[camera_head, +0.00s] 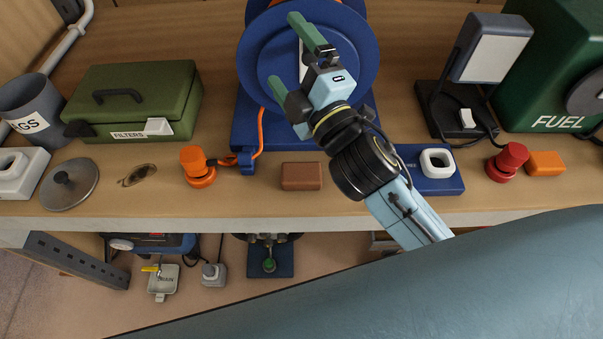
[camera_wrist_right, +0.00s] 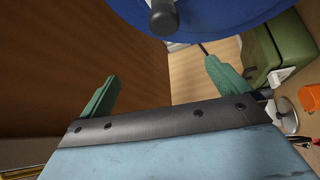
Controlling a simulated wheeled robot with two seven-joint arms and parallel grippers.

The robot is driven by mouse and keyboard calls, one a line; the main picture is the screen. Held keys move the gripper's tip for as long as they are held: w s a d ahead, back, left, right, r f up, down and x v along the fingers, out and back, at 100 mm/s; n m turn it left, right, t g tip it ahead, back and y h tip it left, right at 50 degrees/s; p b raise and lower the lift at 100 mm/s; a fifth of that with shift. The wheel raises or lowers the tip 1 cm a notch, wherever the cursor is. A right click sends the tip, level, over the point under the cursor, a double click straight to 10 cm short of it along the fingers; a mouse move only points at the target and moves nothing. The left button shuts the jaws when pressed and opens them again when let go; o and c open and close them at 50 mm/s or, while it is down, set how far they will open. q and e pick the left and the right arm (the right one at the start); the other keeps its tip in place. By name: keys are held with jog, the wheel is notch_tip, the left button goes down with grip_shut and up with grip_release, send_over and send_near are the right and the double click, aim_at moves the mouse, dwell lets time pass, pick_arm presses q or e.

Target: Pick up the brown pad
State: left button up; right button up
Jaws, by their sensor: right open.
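The brown pad (camera_head: 302,176) is a small flat block lying on the wooden shelf near its front edge, in front of the blue reel, in the head view. My right gripper (camera_head: 287,52) has green fingers spread apart with nothing between them. It is above and beyond the pad, in front of the blue reel. In the right wrist view the open fingers (camera_wrist_right: 160,88) show, and I cannot make out the pad there. My left gripper is not in view.
The blue reel (camera_head: 252,60) stands behind the pad, with an orange cord beside it. An orange knob (camera_head: 197,166) is left of the pad; a blue tray (camera_head: 448,183) with a white ring is right. A green box (camera_head: 140,95) and a lamp (camera_head: 490,55) stand further out.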

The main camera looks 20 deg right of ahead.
jog(key=s+a+r+n+g+y, duration=0.4)
jog(key=a+n+y, duration=0.35)
jog(key=n, duration=0.45)
jog(key=s+a+r+n+g+y, duration=0.2)
jog(key=a+r+n+g+y, duration=0.3)
jog(key=n+y, duration=0.55)
jog(key=s+a+f+n+g+h, duration=0.3)
jog(key=s+a+f+n+g, duration=0.25)
jog(key=n+g, duration=0.75)
jog(key=n+t+h+p, duration=0.1)
jog(key=n+t+h, duration=0.1)
jog(key=n+h, duration=1.55)
send_over(302, 172)
jog(key=f+m+h, duration=0.1)
jog(key=f, duration=0.7)
jog(key=f+h, duration=0.1)
jog(key=f, duration=0.7)
jog(key=f+m+h, duration=0.1)
jog(key=f, duration=0.7)
jog(key=shift+w+d+f+m, duration=0.1)
jog(key=shift+w+d+m, duration=0.05)
jog(key=shift+w+m, duration=0.15)
jog(key=f, duration=0.1)
jog(key=f+p, duration=0.2)
jog(key=f, duration=0.1)
jog(key=shift+s+a+f, duration=0.1)
jog(key=shift+s+a, duration=0.1)
jog(key=shift+s, duration=0.15)
jog(key=shift+f, duration=0.6)
jog(key=c, duration=0.9)
